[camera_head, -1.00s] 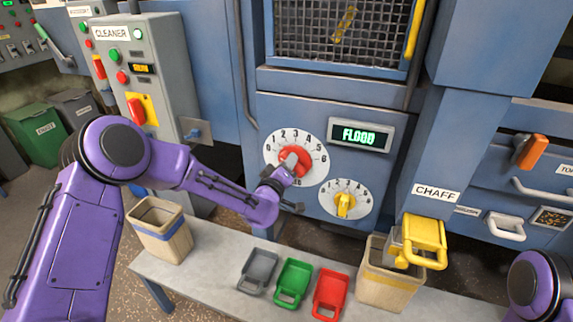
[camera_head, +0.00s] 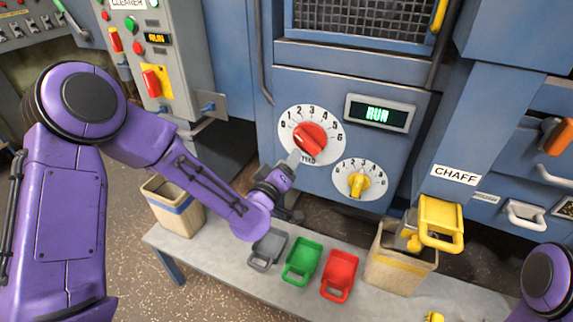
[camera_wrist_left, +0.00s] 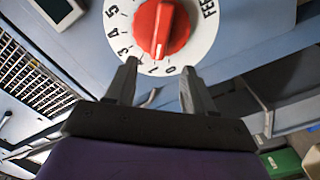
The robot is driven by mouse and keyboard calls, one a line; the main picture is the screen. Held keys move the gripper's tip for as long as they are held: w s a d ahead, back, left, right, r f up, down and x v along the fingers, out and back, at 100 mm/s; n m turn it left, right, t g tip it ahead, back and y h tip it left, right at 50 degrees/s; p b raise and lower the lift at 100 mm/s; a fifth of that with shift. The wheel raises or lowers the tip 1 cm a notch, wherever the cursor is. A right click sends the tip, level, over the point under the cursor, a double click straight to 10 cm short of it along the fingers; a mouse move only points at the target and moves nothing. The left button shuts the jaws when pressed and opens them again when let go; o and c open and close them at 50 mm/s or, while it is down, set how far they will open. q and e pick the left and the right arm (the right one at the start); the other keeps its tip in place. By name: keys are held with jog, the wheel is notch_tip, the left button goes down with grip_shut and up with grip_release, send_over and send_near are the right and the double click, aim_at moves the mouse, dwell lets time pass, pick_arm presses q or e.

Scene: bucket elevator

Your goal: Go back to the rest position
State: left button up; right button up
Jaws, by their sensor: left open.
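My left gripper (camera_head: 292,186) is open and empty, just below the red feed knob (camera_head: 309,138) on the blue machine panel. In the left wrist view the two fingers (camera_wrist_left: 158,92) stand apart, with the red knob (camera_wrist_left: 161,28) and its white dial beyond the tips. The knob is clear of the fingers.
A yellow knob (camera_head: 358,184) sits right of the feed dial. Below, a grey bench (camera_head: 224,251) holds grey (camera_head: 268,248), green (camera_head: 303,260) and red (camera_head: 340,274) scoops. One bin (camera_head: 174,209) stands left, another (camera_head: 398,270) under the yellow CHAFF handle (camera_head: 441,222).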

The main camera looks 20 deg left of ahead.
dwell(0.4)
pick_arm(q)
jog(key=s+a+f+m+g+y, duration=0.1)
jog(key=s+a+f+g, duration=0.1)
jog(key=s+f+g, duration=0.55)
jog(key=s+a+f+g+y, duration=0.1)
jog(key=s+a+f+g, duration=0.15)
jog(key=s+f, duration=0.95)
jog(key=s+a+f+m+g+y, duration=0.1)
jog(key=s+a+f+g, duration=0.1)
jog(key=s+f, duration=0.4)
jog(key=s+a+f+g+y, duration=0.1)
jog(key=s+a+f+g, duration=0.1)
jog(key=s+f, duration=0.4)
jog(key=s, duration=0.5)
jog(key=shift+a+f+m+g+p, duration=0.3)
jog(key=shift+a+m+g+p, duration=0.05)
jog(key=shift+m+g+p, duration=0.05)
